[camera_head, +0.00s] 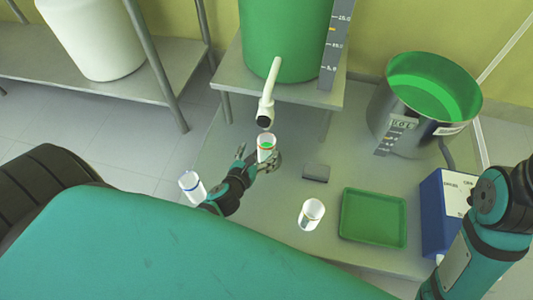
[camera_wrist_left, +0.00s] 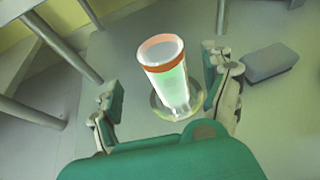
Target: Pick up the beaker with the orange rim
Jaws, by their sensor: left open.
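The beaker with the orange rim (camera_head: 266,142) stands on the grey table below the white spout, with green liquid inside. In the left wrist view the orange-rimmed beaker (camera_wrist_left: 165,70) appears between the spread fingers, with a clear gap at the left finger. My left gripper (camera_head: 258,162) is open around it, and it also shows open in the left wrist view (camera_wrist_left: 165,92). I cannot tell whether the right finger touches the beaker. My right arm shows at the right edge of the head view, but its gripper is out of view.
A white spout (camera_head: 268,95) from the green tank (camera_head: 285,40) hangs just above the beaker. A blue-rimmed beaker (camera_head: 192,186), another beaker (camera_head: 311,214), a grey block (camera_head: 316,173), a green tray (camera_head: 374,219) and a steel pot (camera_head: 412,125) stand around.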

